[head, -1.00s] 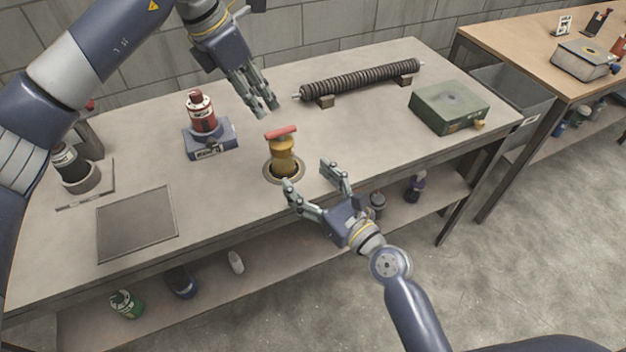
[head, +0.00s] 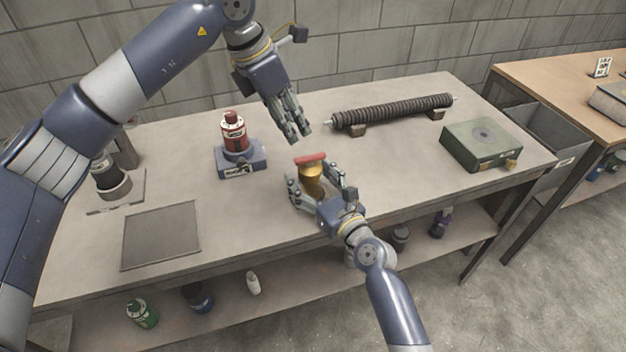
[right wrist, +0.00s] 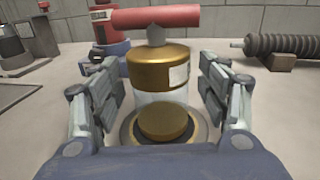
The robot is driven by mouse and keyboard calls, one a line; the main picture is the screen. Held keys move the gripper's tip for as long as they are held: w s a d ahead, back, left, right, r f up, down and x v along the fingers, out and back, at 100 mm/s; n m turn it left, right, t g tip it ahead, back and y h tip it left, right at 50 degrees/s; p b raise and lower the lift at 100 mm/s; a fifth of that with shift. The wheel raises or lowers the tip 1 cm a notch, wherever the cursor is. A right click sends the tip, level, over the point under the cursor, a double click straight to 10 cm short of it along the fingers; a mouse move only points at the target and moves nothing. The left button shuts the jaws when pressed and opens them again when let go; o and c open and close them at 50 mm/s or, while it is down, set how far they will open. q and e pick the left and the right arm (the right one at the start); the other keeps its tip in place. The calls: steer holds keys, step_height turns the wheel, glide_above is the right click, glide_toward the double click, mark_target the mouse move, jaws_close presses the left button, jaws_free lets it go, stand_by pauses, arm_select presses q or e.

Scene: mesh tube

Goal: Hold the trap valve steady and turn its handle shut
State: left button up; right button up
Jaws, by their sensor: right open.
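The trap valve (head: 312,184) stands upright on the bench, a brass body with a red bar handle (head: 310,159) across its top. In the right wrist view, the valve body (right wrist: 157,68) has a pale label and a round brass cap low on its near side; the red handle (right wrist: 155,17) lies crosswise above. My right gripper (head: 318,184) is open, with one finger on each side of the body and a visible gap on both sides in the wrist view. My left gripper (head: 297,136) is above and behind the handle, pointing down, its fingers slightly apart and empty.
A red-topped device on a blue base (head: 240,158) stands left of the valve. A ribbed tube (head: 392,111) lies on supports at the back right, with a green box (head: 481,144) farther right. A flat grey plate (head: 161,235) lies at the front left.

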steer(key=c, duration=1.3)
arm_select(q)
steer(key=o, duration=0.8)
steer(key=shift+o, duration=1.2)
steer(key=shift+s+d+n, duration=0.1)
steer(key=shift+d+n, duration=0.1)
steer(key=shift+n, duration=0.1)
steer(key=n+t+y, duration=0.2)
steer(key=n+y, duration=0.3)
steer(key=n, duration=1.1)
glide_toward(310, 156)
steer(key=shift+t, duration=0.3)
steer(key=x, duration=0.8)
steer(key=shift+s+f, duration=0.15)
steer(key=shift+s, duration=0.05)
